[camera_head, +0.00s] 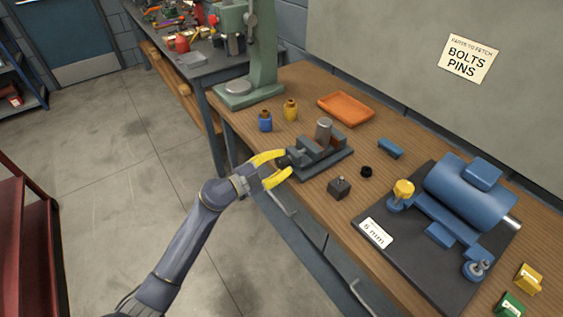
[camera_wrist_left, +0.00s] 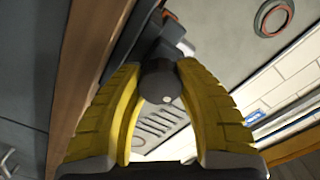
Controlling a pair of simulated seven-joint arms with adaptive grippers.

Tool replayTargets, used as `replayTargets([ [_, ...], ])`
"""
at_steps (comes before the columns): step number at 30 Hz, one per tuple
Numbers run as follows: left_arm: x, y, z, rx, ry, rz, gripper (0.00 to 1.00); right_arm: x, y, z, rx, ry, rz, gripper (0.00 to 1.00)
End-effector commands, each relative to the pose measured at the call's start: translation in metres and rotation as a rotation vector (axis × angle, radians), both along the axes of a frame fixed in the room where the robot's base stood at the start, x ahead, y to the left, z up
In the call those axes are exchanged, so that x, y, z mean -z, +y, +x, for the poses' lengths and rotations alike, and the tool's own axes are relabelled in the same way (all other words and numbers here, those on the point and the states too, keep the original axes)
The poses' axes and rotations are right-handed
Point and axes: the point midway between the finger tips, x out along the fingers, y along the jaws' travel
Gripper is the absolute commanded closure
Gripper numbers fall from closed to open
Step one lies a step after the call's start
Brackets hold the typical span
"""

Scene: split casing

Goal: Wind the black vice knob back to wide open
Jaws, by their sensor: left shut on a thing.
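The grey vice (camera_head: 325,155) stands near the front edge of the wooden bench, with a metal cylinder (camera_head: 324,130) upright between its jaws. My left gripper (camera_head: 284,166) has yellow fingers and reaches the vice's front end from the left. In the left wrist view my left gripper (camera_wrist_left: 158,100) has its fingers closed around the dark round knob (camera_wrist_left: 159,80). In the head view the knob (camera_head: 285,161) is mostly hidden by the fingers. The right gripper is in neither view.
A blue motor-like unit (camera_head: 465,190) sits on a dark plate at right. A dark block (camera_head: 339,188) and a black ring (camera_head: 366,171) lie close to the vice. Blue and yellow bottles (camera_head: 265,121) and an orange tray (camera_head: 346,108) stand behind. A green press (camera_head: 262,60) is at back left.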

Motion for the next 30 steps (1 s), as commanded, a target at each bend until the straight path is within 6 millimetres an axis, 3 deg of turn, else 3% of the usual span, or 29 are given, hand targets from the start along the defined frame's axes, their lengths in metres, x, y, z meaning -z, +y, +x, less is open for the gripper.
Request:
replayTargets([
  [12, 0.0002, -0.002, -0.0013, 0.004, 0.214, -0.154, 0.95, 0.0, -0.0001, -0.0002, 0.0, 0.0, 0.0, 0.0],
  [30, -0.0007, -0.0016, -0.0007, 0.003, 0.28, -0.202, 0.95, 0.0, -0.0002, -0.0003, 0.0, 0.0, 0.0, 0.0],
])
